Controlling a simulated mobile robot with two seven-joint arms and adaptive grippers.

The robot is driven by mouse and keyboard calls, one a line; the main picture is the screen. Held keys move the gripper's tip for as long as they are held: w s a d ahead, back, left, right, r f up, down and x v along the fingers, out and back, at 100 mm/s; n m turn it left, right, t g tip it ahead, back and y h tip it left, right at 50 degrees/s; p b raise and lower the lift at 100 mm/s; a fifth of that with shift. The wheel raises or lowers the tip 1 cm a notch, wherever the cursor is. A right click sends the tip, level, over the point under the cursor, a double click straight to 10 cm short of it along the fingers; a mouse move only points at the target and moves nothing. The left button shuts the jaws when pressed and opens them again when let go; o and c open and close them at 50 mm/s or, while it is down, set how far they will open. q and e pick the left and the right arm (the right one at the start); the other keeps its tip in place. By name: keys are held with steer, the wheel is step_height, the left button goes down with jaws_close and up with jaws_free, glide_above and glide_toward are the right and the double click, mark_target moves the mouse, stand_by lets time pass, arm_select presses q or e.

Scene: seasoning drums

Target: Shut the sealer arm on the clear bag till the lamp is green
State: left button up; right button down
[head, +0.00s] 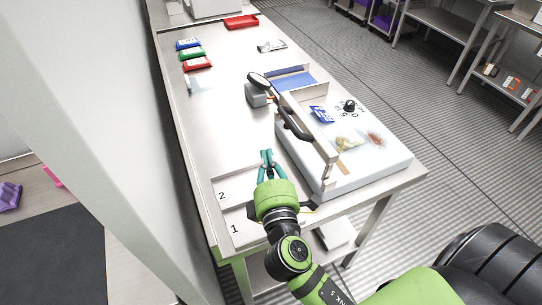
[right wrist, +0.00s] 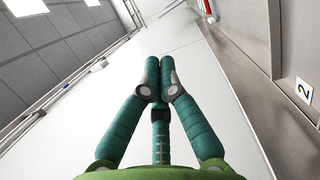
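The sealer (head: 385,172) is a white, flat box at the near right of the steel table. Its sealer arm (head: 322,143) is a long metal bar with a black handle (head: 291,124), along the sealer's left side. I cannot tell surely how far the arm is raised. A clear bag with yellowish and reddish contents (head: 346,144) seems to lie on the sealer's top; its outline is faint. I cannot make out a lit lamp. My right gripper (head: 267,155) is left of the sealer, its fingertips together and empty in the right wrist view (right wrist: 160,72). My left gripper is out of view.
Bays marked 1 and 2 (head: 222,195) lie at the table's near left. A grey device (head: 257,96) stands behind the sealer arm. A blue packet (head: 322,114) and a black knob (head: 349,105) are on the sealer.

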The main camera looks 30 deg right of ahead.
mark_target(296, 133)
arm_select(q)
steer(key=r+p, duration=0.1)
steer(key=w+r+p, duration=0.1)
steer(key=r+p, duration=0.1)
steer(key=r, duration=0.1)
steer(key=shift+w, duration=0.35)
arm_select(e)
steer(key=w+d, duration=0.5)
steer(key=shift+w+d+r, duration=0.2)
steer(key=shift+w+d, duration=0.15)
steer(key=shift+d, duration=0.05)
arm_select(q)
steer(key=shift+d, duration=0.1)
arm_select(e)
steer(key=shift+w, duration=0.1)
